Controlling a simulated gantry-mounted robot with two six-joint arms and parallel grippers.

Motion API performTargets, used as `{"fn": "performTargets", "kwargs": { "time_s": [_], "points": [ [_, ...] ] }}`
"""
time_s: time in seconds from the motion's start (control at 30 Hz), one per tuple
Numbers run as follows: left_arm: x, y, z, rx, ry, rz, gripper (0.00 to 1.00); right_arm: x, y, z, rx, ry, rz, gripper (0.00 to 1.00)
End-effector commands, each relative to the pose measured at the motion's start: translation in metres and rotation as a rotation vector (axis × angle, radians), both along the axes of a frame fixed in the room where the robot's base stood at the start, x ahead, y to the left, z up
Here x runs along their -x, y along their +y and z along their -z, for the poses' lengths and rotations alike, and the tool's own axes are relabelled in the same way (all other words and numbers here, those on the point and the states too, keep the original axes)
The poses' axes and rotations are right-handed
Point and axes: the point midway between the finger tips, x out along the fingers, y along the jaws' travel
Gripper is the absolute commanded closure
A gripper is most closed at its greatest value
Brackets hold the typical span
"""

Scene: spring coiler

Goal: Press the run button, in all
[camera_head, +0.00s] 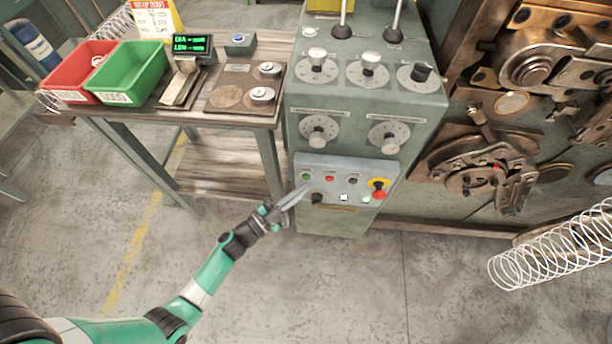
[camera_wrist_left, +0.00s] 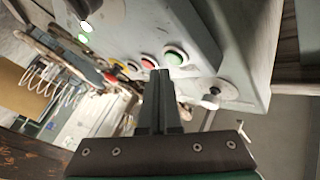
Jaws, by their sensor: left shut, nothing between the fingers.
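The control panel (camera_head: 345,178) sits low on the grey-green coiler cabinet. A green button (camera_head: 306,177), likely the run button, is at its upper left. It shows large in the left wrist view (camera_wrist_left: 175,56), with a pale ring around it. In the wrist view the fingertips (camera_wrist_left: 160,73) end beside the green button; contact cannot be told. My right gripper is in neither view.
A red emergency stop (camera_head: 379,194) on yellow is at the panel's right. A black knob (camera_head: 317,198) is below the green button. Several dials are above the panel. A bench with red (camera_head: 78,66) and green bins (camera_head: 128,71) stands left. Floor in front is clear.

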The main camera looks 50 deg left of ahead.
Motion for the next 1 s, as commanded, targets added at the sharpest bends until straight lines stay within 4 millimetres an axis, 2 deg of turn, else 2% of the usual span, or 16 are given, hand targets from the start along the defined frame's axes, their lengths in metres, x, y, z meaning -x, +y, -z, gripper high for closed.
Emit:
{"fn": "performTargets", "kwargs": {
  "time_s": [0.3,0.73,1.0],
  "points": [
    [0.002,-0.002,0.0,0.0,-0.001,0.001,1.0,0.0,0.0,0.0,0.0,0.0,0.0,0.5],
    [0.032,-0.03,0.0,0.001,0.0,0.002,1.0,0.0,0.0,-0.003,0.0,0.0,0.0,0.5],
    [0.037,-0.034,0.0,0.0,0.0,0.0,1.0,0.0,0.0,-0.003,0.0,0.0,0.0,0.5]
  ]
}}
